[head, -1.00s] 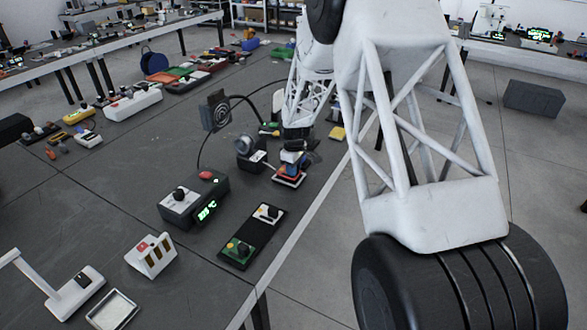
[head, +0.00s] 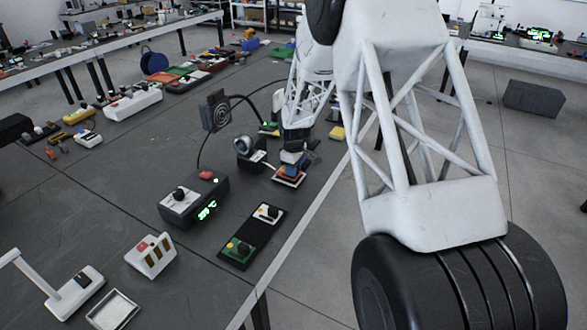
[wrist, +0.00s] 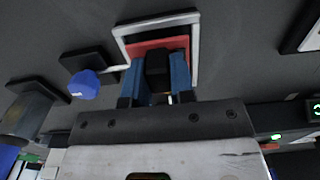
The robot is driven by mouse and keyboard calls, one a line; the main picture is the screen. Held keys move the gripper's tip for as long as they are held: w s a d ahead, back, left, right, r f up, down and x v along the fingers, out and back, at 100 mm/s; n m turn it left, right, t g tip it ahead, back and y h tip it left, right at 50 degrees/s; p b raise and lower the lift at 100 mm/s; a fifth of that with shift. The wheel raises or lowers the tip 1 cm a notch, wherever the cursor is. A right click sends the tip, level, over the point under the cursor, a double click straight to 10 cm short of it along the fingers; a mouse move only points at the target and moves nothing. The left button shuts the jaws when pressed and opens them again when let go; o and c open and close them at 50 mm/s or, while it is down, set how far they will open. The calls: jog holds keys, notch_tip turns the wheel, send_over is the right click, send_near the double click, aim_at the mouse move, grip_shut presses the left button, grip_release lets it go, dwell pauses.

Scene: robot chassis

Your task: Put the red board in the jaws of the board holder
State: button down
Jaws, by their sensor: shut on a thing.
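The red board (wrist: 150,47) shows inside a white-rimmed square frame (wrist: 197,50) in the wrist view. The same frame shows small in the head view (head: 288,180), below my gripper. My gripper (wrist: 158,72) has two blue fingers, shut on a black block (wrist: 158,64) over the red board. The block looks like the board's grip, but the fingers hide part of it and of the board. Whether the board touches the frame's bottom cannot be told. I cannot clearly identify the board holder or its jaws.
A faceted blue knob (wrist: 84,86) and a white rod lie left of the frame in the wrist view. A grey control box (head: 194,200) and a black panel with a green board (head: 240,248) stand nearer in the head view. An empty white tray (head: 92,316) is front left.

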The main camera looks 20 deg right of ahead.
jog(key=shift+f, duration=0.7)
jog(key=c, duration=0.9)
grip_release()
jog(key=shift+r, duration=3.9)
